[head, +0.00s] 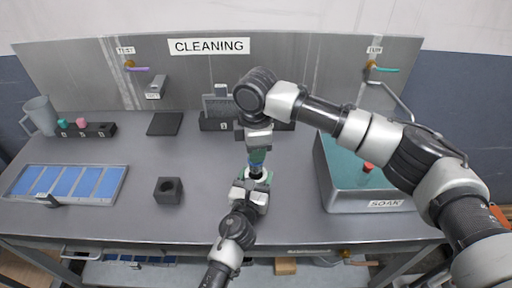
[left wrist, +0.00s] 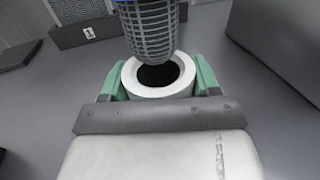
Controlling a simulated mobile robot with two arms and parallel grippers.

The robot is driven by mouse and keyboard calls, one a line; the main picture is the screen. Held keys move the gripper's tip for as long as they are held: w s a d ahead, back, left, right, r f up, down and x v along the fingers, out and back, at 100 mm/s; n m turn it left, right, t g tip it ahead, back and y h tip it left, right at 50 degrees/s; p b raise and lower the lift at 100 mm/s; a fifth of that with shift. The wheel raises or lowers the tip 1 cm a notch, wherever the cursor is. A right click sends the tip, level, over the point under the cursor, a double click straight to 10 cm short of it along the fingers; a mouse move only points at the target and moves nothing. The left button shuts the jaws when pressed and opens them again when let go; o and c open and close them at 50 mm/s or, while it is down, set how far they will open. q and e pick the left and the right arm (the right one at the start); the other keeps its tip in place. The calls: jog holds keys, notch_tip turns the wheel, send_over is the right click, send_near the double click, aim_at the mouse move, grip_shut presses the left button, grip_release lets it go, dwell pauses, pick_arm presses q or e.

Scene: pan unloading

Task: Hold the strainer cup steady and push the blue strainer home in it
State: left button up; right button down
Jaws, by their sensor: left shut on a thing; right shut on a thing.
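My left gripper (head: 254,186) is shut on the white strainer cup (left wrist: 131,82), with a green fingertip on each side. The cup stands upright, its round dark mouth facing up; it also shows small in the head view (head: 262,173). The blue strainer (left wrist: 151,30) has a grey mesh body with a bit of blue at its top. It hangs with its rounded lower end over the far part of the cup mouth, apparently just above the rim. My right gripper (head: 257,150) is shut on the strainer from above. Its fingertips are mostly hidden in the head view and out of the left wrist view.
A dark block with a hole (head: 169,190) stands left on the grey table (head: 205,223). A blue-panelled tray (head: 121,185) lies far left. The soak basin (head: 333,200) stands right. A numbered dark rack (head: 210,124) and a dark mat (head: 165,124) are behind.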

aim_at(256, 164)
jog(key=shift+f, duration=2.55)
dwell(1.6)
jog(key=c, duration=0.9)
grip_release()
jog(key=shift+o, duration=0.2)
notch_tip(256, 164, up, 12)
pick_arm(q)
jog(key=o, duration=1.1)
jog(key=shift+s, duration=0.1)
